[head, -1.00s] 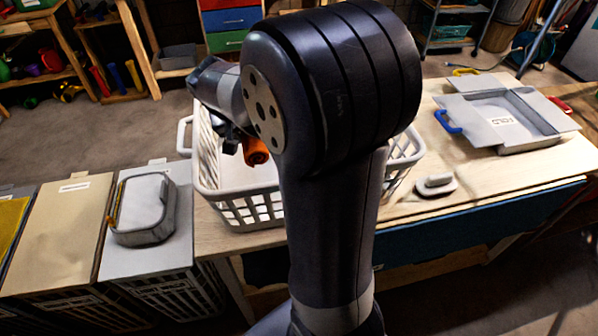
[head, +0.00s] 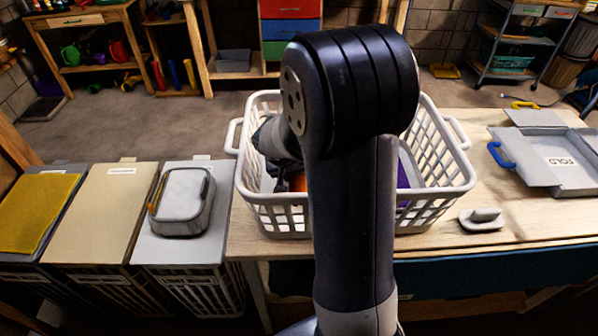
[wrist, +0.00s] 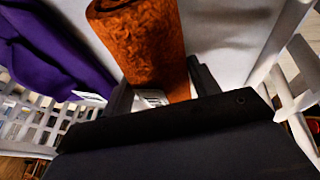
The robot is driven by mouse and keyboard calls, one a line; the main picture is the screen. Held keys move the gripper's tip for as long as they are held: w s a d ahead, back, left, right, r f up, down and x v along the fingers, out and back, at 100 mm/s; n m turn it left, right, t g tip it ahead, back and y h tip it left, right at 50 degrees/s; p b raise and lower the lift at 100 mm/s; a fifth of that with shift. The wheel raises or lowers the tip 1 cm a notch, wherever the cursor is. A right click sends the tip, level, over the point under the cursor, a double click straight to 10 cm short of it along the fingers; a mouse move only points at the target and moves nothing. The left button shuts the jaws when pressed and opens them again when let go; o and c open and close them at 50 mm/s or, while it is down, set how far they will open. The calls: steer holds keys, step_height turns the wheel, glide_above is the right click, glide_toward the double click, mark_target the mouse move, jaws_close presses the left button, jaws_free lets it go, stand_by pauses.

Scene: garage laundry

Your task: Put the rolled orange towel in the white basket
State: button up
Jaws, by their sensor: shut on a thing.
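The rolled orange towel (wrist: 143,45) is held between the fingers of my gripper (wrist: 155,90) in the wrist view. In the head view only a small orange part of the towel (head: 298,182) shows past my arm. The white basket (head: 282,217) stands on the wooden table, partly hidden behind my arm. My gripper and the towel are within the basket's walls, with white slats on both sides in the wrist view. I cannot tell whether the towel touches the basket floor.
A purple cloth (wrist: 45,60) lies in the basket beside the towel. On the table (head: 440,238) are a grey iron-like object (head: 483,218) and a grey folding board (head: 550,160) at right. A grey case (head: 182,200) sits on a lidded bin at left.

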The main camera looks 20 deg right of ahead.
steer(key=shift+f, duration=0.15)
steer(key=o, duration=1.2)
steer(key=shift+r, duration=0.25)
steer(key=v, duration=1.1)
steer(key=shift+s+a+r, duration=0.1)
steer(key=shift+a+r, duration=0.15)
steer(key=shift+r, duration=0.1)
